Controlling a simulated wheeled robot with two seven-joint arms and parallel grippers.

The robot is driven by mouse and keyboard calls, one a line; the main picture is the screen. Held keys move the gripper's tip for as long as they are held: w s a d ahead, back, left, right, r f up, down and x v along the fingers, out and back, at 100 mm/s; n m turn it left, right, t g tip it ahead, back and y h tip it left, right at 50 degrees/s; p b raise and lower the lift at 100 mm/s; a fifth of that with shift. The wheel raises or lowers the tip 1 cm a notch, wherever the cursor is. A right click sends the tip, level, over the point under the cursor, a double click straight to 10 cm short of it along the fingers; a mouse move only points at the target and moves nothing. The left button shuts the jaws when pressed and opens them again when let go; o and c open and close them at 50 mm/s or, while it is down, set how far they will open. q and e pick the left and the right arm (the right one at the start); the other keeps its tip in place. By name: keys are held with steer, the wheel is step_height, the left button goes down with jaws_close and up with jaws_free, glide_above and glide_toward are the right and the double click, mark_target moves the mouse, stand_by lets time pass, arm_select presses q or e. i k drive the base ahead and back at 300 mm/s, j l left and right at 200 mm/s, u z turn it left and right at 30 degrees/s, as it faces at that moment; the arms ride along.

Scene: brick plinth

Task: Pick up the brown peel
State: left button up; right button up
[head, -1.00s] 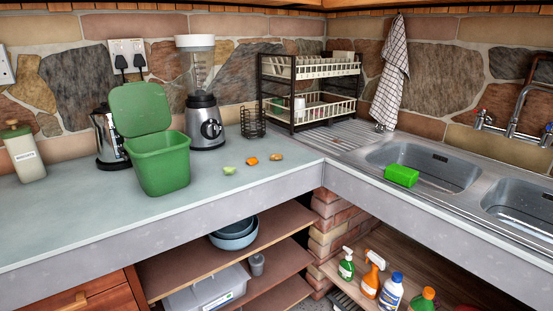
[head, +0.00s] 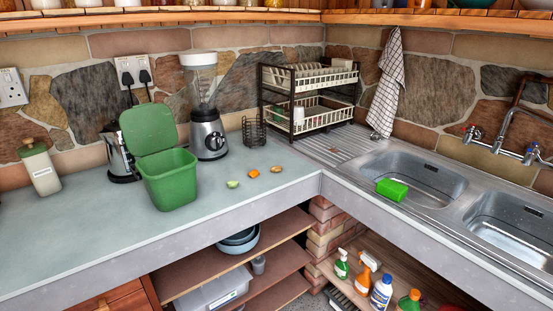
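Three small scraps lie in a row on the grey counter, right of the green bin. The brown peel (head: 276,169) is the one furthest right, a small tan-brown piece. An orange peel (head: 254,174) lies just left of it, and a pale green scrap (head: 232,184) lies further left, nearest the bin. They lie apart from each other. Neither of my grippers shows in the head view.
The green bin (head: 170,182) stands on the counter (head: 95,235) with its lid raised. A blender (head: 207,130), a wire holder (head: 253,131) and a dish rack (head: 322,118) stand behind. A sink with a green sponge (head: 391,189) is at right. Counter in front of the scraps is clear.

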mark_target(275, 168)
steer(key=i+l+u, duration=0.35)
steer(key=i, duration=0.3)
steer(key=i+l+u, duration=0.35)
steer(key=i+l, duration=0.3)
steer(key=i+l+u, duration=0.35)
steer(key=i+l, duration=0.15)
steer(key=l, duration=0.2)
